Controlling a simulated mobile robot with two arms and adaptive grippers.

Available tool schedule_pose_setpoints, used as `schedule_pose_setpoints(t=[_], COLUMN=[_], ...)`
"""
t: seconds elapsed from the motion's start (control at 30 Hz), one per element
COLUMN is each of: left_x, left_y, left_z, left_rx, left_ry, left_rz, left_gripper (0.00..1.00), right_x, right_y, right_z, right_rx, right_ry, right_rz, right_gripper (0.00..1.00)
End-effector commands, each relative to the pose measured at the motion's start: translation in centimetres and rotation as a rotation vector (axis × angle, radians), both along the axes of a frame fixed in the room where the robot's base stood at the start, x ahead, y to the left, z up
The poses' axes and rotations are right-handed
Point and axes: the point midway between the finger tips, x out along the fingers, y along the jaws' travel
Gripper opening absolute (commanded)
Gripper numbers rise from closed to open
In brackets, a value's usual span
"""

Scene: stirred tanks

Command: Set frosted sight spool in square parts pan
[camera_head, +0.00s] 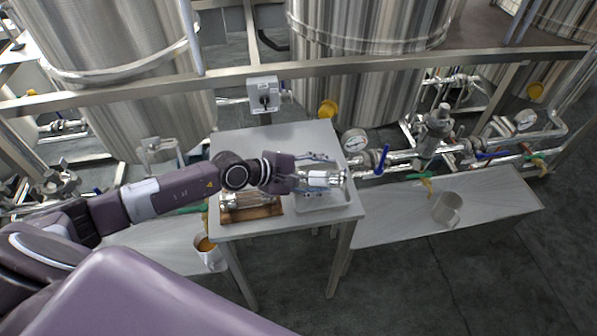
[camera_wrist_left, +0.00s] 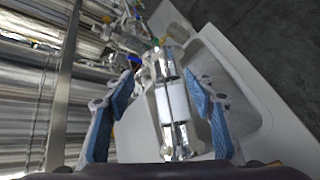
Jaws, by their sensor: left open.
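The frosted sight spool (camera_head: 322,178), with bright metal ends and a pale frosted middle, lies in the square parts pan (camera_head: 322,203) on the small table. In the left wrist view the spool (camera_wrist_left: 172,102) lies lengthwise inside the white pan (camera_wrist_left: 240,85), between my finger pads. My left gripper (camera_head: 325,170) is open, its blue-padded fingers on either side of the spool; in the left wrist view the gripper (camera_wrist_left: 160,100) shows a gap between each pad and the spool. Part of the pan is hidden by the fingers. My right gripper is not in view.
A brown wooden holder (camera_head: 250,212) with metal parts sits left of the pan on the small table (camera_head: 290,135). Pipes, a gauge (camera_head: 354,140) and valves run behind, before large steel tanks.

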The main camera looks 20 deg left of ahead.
Motion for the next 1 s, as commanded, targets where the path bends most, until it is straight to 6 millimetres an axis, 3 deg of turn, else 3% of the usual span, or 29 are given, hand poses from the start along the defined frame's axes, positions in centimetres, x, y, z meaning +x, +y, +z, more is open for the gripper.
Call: schedule_pose_setpoints(t=[0.4, 0.6, 1.0], left_x=[-5.0, -6.1, -6.6], left_y=[4.5, 5.7, 6.0], left_z=[3.3, 4.3, 4.9], left_rx=[0.006, 0.004, 0.002], left_ry=[0.003, 0.001, 0.002], left_rz=[-0.004, -0.002, -0.002], left_gripper=[0.50, 0.50, 0.50], right_x=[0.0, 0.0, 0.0], right_y=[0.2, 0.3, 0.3], right_z=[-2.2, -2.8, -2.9], right_rx=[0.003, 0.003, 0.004], right_ry=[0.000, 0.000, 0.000], right_rz=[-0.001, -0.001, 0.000], right_gripper=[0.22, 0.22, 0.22])
